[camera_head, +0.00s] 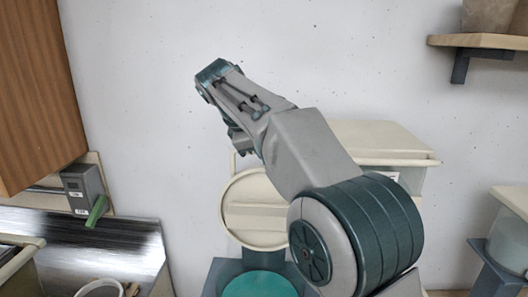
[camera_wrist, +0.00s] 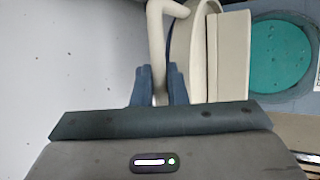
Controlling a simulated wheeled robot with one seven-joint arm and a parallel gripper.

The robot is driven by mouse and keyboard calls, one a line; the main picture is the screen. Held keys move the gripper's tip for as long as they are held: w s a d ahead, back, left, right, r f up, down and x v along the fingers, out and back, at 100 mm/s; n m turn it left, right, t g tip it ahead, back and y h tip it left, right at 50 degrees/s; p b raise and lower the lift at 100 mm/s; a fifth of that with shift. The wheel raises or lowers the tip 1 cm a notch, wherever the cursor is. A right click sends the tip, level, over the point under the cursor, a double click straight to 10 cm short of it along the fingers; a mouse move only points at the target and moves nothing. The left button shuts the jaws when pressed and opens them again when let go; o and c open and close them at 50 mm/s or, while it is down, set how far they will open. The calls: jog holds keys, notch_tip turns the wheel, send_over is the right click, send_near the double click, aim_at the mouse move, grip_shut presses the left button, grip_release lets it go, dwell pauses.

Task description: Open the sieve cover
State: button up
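The round cream sieve cover (camera_head: 252,210) stands raised, close to upright, behind the teal sieve disc (camera_head: 262,286) in its dark blue-grey frame. In the wrist view the cover (camera_wrist: 184,48) shows nearly edge-on, with the teal disc (camera_wrist: 280,55) uncovered at the right. A cream bar handle (camera_wrist: 156,35) sticks out from the cover. My gripper (camera_wrist: 158,85) has its two blue fingers on either side of this handle and appears shut on it. In the head view my gripper (camera_head: 240,140) is small and partly hidden at the cover's upper edge.
A cream box-like unit (camera_head: 385,140) stands behind my arm. A wooden cabinet (camera_head: 35,95) and a grey box with a green lever (camera_head: 85,190) are at the left. A wall shelf (camera_head: 485,42) is at the upper right. The wall area above my arm is clear.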

jog(key=shift+o, duration=0.8)
jog(key=shift+f, duration=0.3)
jog(key=shift+a+r, duration=0.1)
jog(key=shift+r, duration=0.15)
jog(key=v, duration=1.1)
jog(key=shift+r, duration=0.35)
jog(key=shift+s+a, duration=0.1)
jog(key=shift+s, duration=0.05)
